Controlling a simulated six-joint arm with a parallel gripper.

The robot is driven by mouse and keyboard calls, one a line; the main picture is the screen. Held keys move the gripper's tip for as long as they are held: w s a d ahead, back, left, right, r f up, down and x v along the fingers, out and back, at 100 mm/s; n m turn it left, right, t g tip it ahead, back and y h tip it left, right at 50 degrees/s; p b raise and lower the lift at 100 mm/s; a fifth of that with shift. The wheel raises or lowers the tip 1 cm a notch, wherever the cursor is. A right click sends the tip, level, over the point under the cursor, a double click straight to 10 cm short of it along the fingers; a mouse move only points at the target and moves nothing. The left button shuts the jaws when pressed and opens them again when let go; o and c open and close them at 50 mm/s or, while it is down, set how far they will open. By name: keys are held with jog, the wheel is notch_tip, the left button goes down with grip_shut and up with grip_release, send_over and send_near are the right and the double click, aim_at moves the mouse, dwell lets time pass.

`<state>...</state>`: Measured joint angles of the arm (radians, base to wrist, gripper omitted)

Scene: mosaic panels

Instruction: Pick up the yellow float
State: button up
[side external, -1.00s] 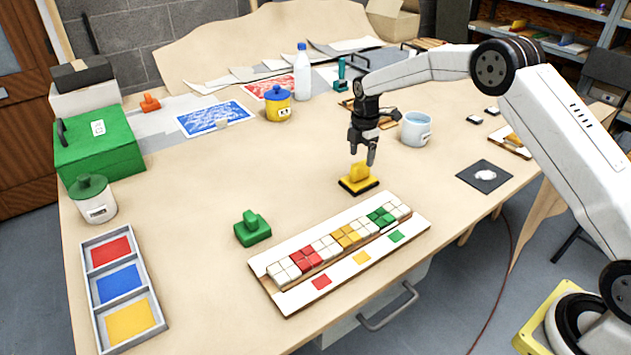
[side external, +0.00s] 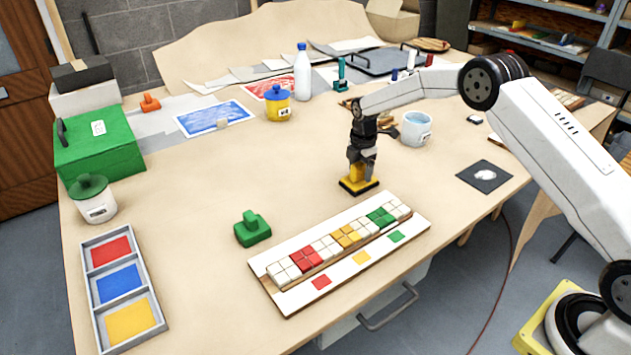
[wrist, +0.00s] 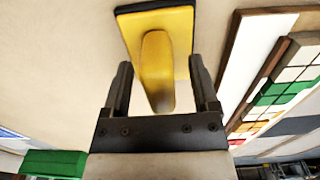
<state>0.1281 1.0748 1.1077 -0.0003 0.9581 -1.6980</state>
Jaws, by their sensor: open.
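The yellow float (side external: 351,187) stands on the table with its dark base down and its yellow handle up. My gripper (side external: 361,174) is lowered over it. In the wrist view the float's yellow handle (wrist: 157,70) lies between the two dark fingers of my gripper (wrist: 160,85). The fingers are open, one on each side of the handle, with a visible gap on both sides. In the side view the fingers partly hide the handle.
A mosaic panel (side external: 290,301) with coloured tiles lies just in front of the float. A green float (side external: 253,230) stands to the left. A white mug (side external: 416,130) is behind right, and a dark square mat (side external: 470,176) lies right.

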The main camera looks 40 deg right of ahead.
jog(key=shift+c, duration=0.2)
grip_shut()
jog(key=shift+r, duration=0.1)
jog(key=shift+r, duration=0.75)
jog(key=s+a+r, duration=0.1)
jog(key=s+r, duration=1)
jog(key=s, duration=0.3)
jog(key=shift+a+r, duration=0.2)
jog(key=shift+a, duration=0.05)
